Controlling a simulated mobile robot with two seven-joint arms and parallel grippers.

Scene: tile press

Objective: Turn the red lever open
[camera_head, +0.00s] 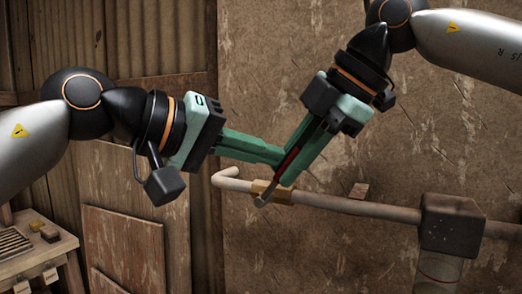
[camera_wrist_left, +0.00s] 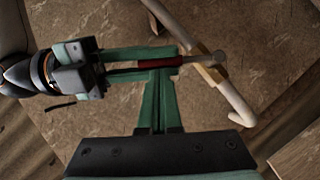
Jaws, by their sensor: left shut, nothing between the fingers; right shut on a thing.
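The red lever (camera_head: 289,160) stands out from a brass valve fitting (camera_head: 272,192) on a pale pipe (camera_head: 345,205), slanting up to the right at an angle across it. It also shows in the left wrist view (camera_wrist_left: 168,61), with its grey end at the valve. My right gripper (camera_head: 286,178) comes down from the upper right and is shut on the red lever, its fingers along both sides of the handle. My left gripper (camera_head: 277,156) is shut and empty. Its tips are close beside the right gripper's fingers and the lever; I cannot tell whether they touch.
The pipe has a bent open end (camera_head: 222,178) at the left and enters a dark box-shaped joint (camera_head: 452,222) at the right. A stained wall panel stands behind it. A wooden bench (camera_head: 62,246) with small blocks is at the lower left.

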